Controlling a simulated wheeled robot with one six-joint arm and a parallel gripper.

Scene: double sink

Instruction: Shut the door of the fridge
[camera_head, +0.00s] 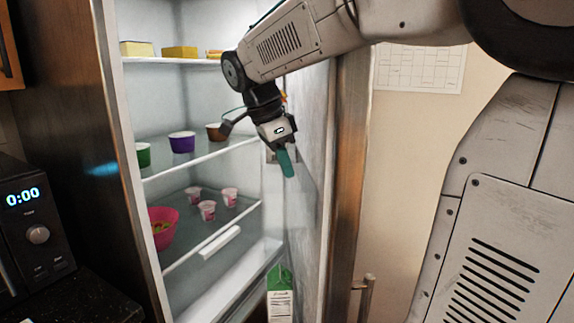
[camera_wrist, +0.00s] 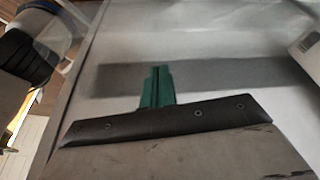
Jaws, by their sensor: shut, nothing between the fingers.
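The fridge (camera_head: 190,90) stands open at the left, with its lit shelves showing. Its door (camera_head: 345,170) is swung out on the right side, its pale inner face towards the shelves and its brown outer edge towards me. A metal handle (camera_head: 366,296) shows low on the door. My gripper (camera_head: 287,162) is in front of the inner face of the door, with green fingertips pointing down. In the wrist view my gripper (camera_wrist: 157,88) is shut and empty, over the pale door surface (camera_wrist: 210,40). I cannot tell whether it touches the door.
Shelves hold yellow blocks (camera_head: 180,52), coloured cups (camera_head: 182,141), small pink-white cups (camera_head: 207,209) and a pink bowl (camera_head: 161,228). A green-topped carton (camera_head: 280,295) stands low by the door. A microwave (camera_head: 35,230) is at the far left. A paper calendar (camera_head: 420,68) hangs on the wall.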

